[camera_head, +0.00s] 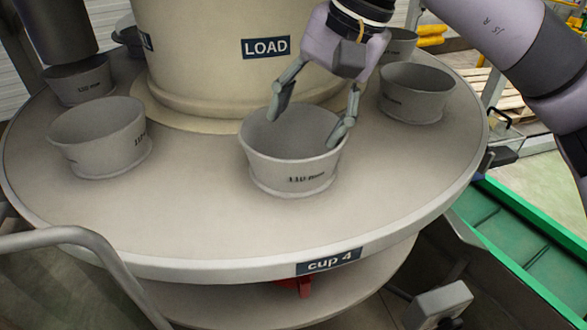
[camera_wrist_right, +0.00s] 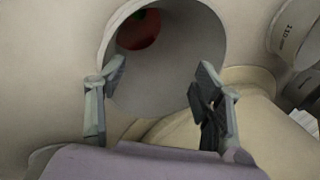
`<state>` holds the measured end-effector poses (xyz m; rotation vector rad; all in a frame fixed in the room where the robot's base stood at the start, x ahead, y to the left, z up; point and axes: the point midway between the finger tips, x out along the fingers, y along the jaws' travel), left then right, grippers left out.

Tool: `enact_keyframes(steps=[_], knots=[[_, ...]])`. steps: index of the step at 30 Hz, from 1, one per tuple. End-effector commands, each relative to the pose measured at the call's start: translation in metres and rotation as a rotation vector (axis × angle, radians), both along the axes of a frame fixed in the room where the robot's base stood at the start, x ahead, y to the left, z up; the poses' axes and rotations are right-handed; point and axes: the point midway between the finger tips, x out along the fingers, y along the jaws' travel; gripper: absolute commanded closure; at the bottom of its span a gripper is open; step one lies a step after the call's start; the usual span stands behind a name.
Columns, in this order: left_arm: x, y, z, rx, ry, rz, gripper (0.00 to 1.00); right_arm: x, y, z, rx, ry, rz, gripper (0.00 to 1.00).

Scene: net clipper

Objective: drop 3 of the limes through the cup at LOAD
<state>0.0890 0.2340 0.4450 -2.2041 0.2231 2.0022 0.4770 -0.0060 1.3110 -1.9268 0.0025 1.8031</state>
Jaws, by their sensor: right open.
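In the right wrist view the open fingers (camera_wrist_right: 162,72) frame the cup's mouth. A round red thing (camera_wrist_right: 138,29) shows deep in the cup (camera_wrist_right: 175,50); I cannot tell what it is. No lime shows in either view. My left gripper is out of view.
Similar cups stand around the turntable (camera_head: 190,225), one at left (camera_head: 100,138) and one at right (camera_head: 417,93). A broad cream column (camera_head: 205,60) rises behind. A red part (camera_head: 292,284) shows beneath the turntable. A grey rail (camera_head: 75,236) and a green conveyor (camera_head: 525,250) flank it.

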Motion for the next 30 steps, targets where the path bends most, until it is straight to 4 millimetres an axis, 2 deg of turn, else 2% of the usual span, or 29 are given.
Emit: enact_keyframes(steps=[6, 10, 21, 25, 30], knots=[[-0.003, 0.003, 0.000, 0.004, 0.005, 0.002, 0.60, 0.000, 0.000, 0.001, 0.000, 0.000, 0.000, 0.39], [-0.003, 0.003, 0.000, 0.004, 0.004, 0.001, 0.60, -0.001, -0.004, 0.012, 0.001, -0.002, -0.001, 0.39], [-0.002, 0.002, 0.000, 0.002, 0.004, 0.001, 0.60, -0.010, -0.028, 0.082, 0.002, -0.002, -0.002, 0.39], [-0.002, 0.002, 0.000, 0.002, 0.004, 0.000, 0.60, -0.012, -0.035, 0.100, 0.001, -0.001, -0.001, 0.39], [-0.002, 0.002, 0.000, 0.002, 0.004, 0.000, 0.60, -0.014, -0.039, 0.111, 0.000, 0.000, -0.001, 0.39]])
